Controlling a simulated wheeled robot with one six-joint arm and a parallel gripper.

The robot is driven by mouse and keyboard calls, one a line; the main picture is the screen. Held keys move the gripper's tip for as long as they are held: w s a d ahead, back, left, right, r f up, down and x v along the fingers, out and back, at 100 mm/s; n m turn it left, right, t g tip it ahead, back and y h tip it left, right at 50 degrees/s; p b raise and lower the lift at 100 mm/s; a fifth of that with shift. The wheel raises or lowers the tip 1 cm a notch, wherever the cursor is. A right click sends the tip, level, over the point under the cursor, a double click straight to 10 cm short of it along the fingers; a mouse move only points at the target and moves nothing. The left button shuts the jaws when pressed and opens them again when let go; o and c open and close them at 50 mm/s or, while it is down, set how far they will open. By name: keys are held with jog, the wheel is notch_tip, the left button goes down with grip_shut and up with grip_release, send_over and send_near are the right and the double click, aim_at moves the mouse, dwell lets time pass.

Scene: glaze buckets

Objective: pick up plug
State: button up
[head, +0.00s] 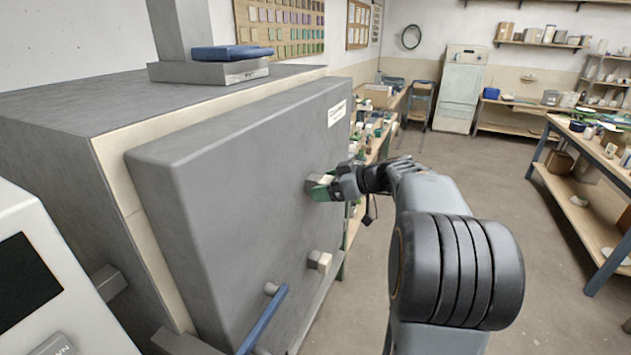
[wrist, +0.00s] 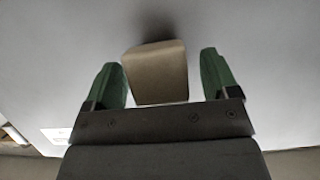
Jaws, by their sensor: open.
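A cream-coloured block-like plug (wrist: 156,72) sticks out from the grey kiln door (head: 235,180). In the wrist view it lies between the two green fingers of my gripper (wrist: 161,65), with a gap on each side, nearer the left finger. In the head view my gripper (head: 323,191) is at the upper plug (head: 326,178), partly covering it. My gripper is open. A second, lower plug (head: 319,261) sits in the door below, clear of my gripper.
A blue handle (head: 264,318) juts from the lower part of the door. A blue item (head: 228,52) lies on top of the kiln. A cluttered workbench (head: 372,145) stands behind the door. The floor to the right of my arm is open.

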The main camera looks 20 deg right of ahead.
jog(key=shift+x, duration=0.9)
jog(key=c, duration=1)
